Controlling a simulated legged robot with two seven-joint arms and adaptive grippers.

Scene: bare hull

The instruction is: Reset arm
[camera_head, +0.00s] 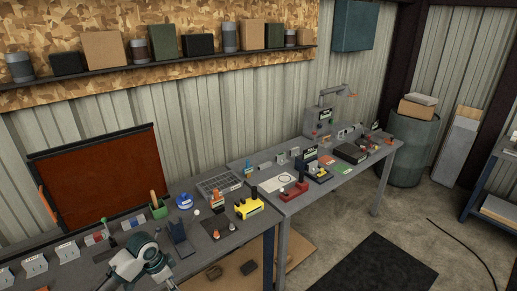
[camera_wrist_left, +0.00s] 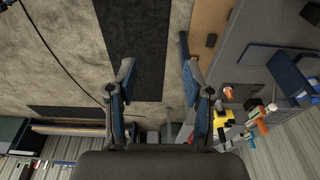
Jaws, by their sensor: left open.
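My left gripper (camera_wrist_left: 157,70) shows in the left wrist view with its two fingers spread wide and nothing between them. It hangs over the bare floor beside the bench edge, with the dark mat beyond the fingers. In the head view a grey-green part of my arm (camera_head: 142,262) shows at the bottom left, in front of the near bench; its fingers cannot be made out there. My right gripper is in neither view.
A dark mat (camera_head: 375,265) lies on open floor.

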